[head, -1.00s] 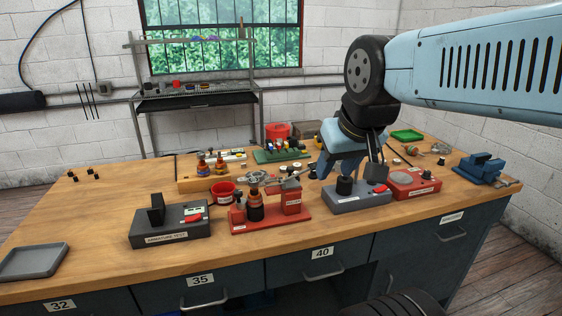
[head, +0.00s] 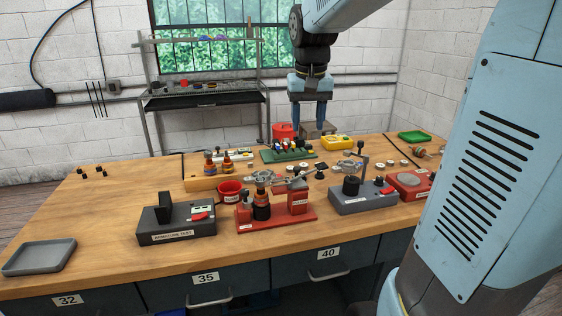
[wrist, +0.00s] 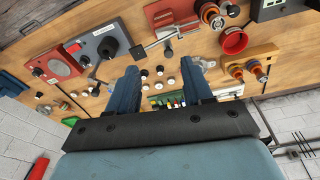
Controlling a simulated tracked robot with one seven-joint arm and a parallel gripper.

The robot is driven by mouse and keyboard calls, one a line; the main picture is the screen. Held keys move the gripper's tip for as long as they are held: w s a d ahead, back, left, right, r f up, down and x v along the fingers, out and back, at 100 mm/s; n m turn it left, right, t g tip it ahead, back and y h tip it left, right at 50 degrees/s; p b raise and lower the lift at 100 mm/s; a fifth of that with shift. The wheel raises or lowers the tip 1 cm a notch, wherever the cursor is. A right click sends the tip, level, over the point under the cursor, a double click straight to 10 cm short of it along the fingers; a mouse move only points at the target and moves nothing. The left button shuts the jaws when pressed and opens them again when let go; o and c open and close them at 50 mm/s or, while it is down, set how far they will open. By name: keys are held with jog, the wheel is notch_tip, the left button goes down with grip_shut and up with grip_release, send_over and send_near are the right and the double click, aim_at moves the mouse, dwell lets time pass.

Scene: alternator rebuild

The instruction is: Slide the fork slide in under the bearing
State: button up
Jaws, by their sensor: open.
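My gripper (head: 308,122) is open and empty, pointing down above the back of the bench. In the wrist view its two blue fingers (wrist: 160,67) are apart with nothing between them. The red press stand (head: 274,218) carries an upright armature (head: 261,207) with a copper-coloured top. The bearing is too small to make out clearly at the armature's upper end. The fork slide (head: 299,181) appears as a metal bar by the stand's red block, with a dark knob. In the wrist view the fork slide (wrist: 160,42) points toward the armature (wrist: 211,15). My gripper is apart from it.
A grey station (head: 362,201) with a black cylinder and upright lever stands right of the stand. The armature tester (head: 176,222) and red cup (head: 230,190) are on the left. A green rack (head: 288,155) and yellow box (head: 338,142) stand behind. The left bench top is fairly clear.

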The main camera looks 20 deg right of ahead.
jog(key=g, duration=0.2)
send_near(297, 168)
jog(key=shift+m, duration=0.4)
notch_tip(297, 168, down, 8)
jog(key=shift+d+f, duration=0.15)
jog(key=shift+c, duration=0.2)
grip_shut()
dwell(0.3)
